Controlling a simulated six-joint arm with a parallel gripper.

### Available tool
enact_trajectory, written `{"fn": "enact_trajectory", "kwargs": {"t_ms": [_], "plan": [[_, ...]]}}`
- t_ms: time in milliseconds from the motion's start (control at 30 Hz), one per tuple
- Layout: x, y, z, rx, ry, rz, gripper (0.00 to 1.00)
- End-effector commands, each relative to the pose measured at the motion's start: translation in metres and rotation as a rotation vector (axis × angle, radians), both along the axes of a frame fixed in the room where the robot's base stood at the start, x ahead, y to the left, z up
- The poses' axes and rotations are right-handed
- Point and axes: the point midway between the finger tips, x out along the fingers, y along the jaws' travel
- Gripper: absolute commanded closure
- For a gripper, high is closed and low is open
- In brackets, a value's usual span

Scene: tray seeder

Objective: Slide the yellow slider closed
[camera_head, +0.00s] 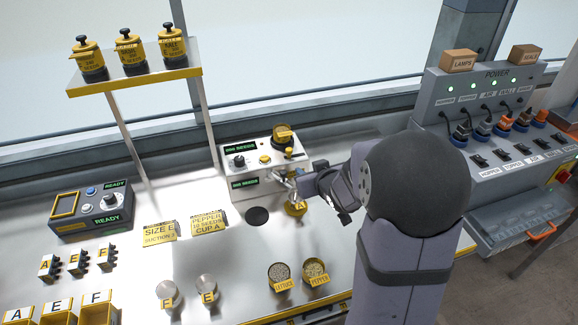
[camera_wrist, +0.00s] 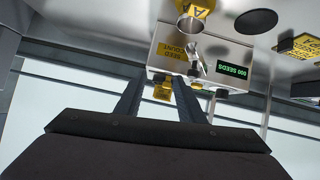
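The seed counter (camera_head: 250,172) is a pale box with lit displays, a black knob and a yellow button on top. A yellow-topped seed container (camera_head: 284,134) stands at its back right. I cannot tell for sure which yellow part is the slider; in the wrist view a small yellow piece (camera_wrist: 163,91) shows between my fingers, by the counter's edge. My gripper (camera_wrist: 160,94) is open, with a clear gap between the fingertips. In the head view my gripper (camera_head: 309,182) is at the counter's right front, and my arm hides part of the area.
A yellow-labelled cup A (camera_head: 296,208) stands under the metal spout. A dark round hole (camera_head: 257,216) is in the bench to its left. Lettuce (camera_head: 280,272) and pepper (camera_head: 315,270) seed cups stand in front. A power panel (camera_head: 480,115) stands right.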

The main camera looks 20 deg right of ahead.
Motion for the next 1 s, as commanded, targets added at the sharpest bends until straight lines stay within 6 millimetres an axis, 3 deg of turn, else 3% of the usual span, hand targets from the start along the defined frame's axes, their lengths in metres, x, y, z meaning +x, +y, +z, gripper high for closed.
{"fn": "enact_trajectory", "kwargs": {"t_ms": [33,300,600,1000], "plan": [[0.012,-0.004,-0.015,0.008,-0.060,0.017,0.65],[0.049,-0.004,-0.022,0.078,-0.348,0.155,0.65],[0.054,0.001,-0.023,0.157,-0.524,0.264,0.65],[0.059,0.005,-0.019,0.173,-0.553,0.286,0.65]]}}
